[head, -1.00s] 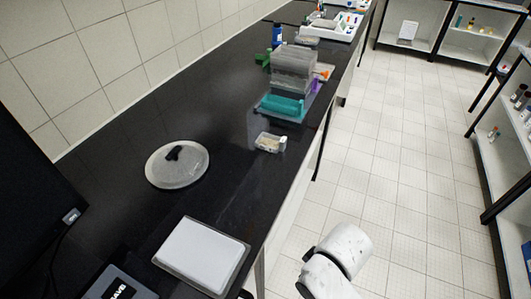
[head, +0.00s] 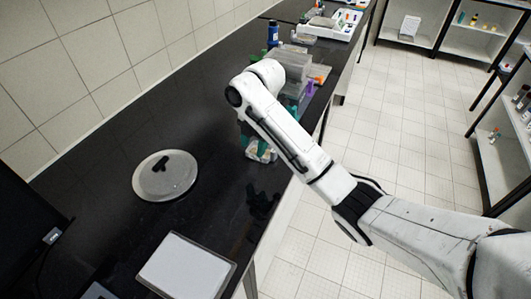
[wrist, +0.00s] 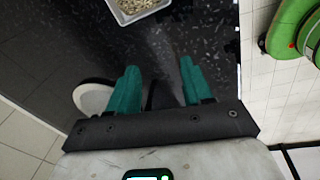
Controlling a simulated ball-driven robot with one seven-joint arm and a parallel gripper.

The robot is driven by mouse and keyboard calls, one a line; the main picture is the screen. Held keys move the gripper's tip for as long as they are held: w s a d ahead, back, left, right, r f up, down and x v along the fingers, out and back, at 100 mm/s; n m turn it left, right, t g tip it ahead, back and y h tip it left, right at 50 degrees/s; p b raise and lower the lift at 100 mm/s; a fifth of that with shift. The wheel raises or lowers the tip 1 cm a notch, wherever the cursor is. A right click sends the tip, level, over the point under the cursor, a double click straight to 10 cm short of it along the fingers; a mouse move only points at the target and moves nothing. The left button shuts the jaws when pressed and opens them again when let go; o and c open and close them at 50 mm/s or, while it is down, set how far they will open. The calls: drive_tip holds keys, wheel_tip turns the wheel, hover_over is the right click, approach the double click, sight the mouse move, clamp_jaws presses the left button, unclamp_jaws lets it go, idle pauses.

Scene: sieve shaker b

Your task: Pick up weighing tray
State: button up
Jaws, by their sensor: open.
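The weighing tray seems to be a small white tray (wrist: 138,8) holding pale grains. It shows at the top edge of the wrist view, partly cut off, beyond my fingertips. In the head view the tray (head: 262,153) sits on the black bench near its front edge, partly hidden by my arm and gripper. My gripper (wrist: 158,68) has two teal fingers, spread apart with nothing between them. The wrist view shows dark bench top between and beyond them. In the head view my gripper (head: 248,138) is mostly hidden by my wrist.
A round pale disc with a black knob (head: 165,175) lies on the bench to the left. A white rectangular pad (head: 187,267) lies nearer. A clear box (head: 290,62) and a blue bottle (head: 273,33) stand beyond the tray. Open bench lies between disc and tray.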

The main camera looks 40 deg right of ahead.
drive_tip(key=d+n, duration=0.1)
drive_tip(key=d, duration=0.1)
drive_tip(key=d+r, duration=0.1)
drive_tip(key=d, duration=0.2)
drive_tip(key=s+d+r+n+g+h, duration=0.1)
drive_tip(key=d, duration=0.2)
drive_tip(key=shift+d+n+b, duration=0.1)
drive_tip(key=shift+n+b, duration=0.2)
wheel_tip(320, 180, down, 5)
drive_tip(key=shift+r+b, duration=0.1)
drive_tip(key=shift+b, duration=1)
drive_tip(key=shift+w+f+p, duration=0.15)
drive_tip(key=shift+f+p, duration=0.25)
drive_tip(key=shift+f, duration=0.95)
drive_tip(key=shift+w+f+p, duration=0.1)
drive_tip(key=shift+f+p, duration=0.25)
drive_tip(key=shift+f, duration=0.95)
clamp_jaws()
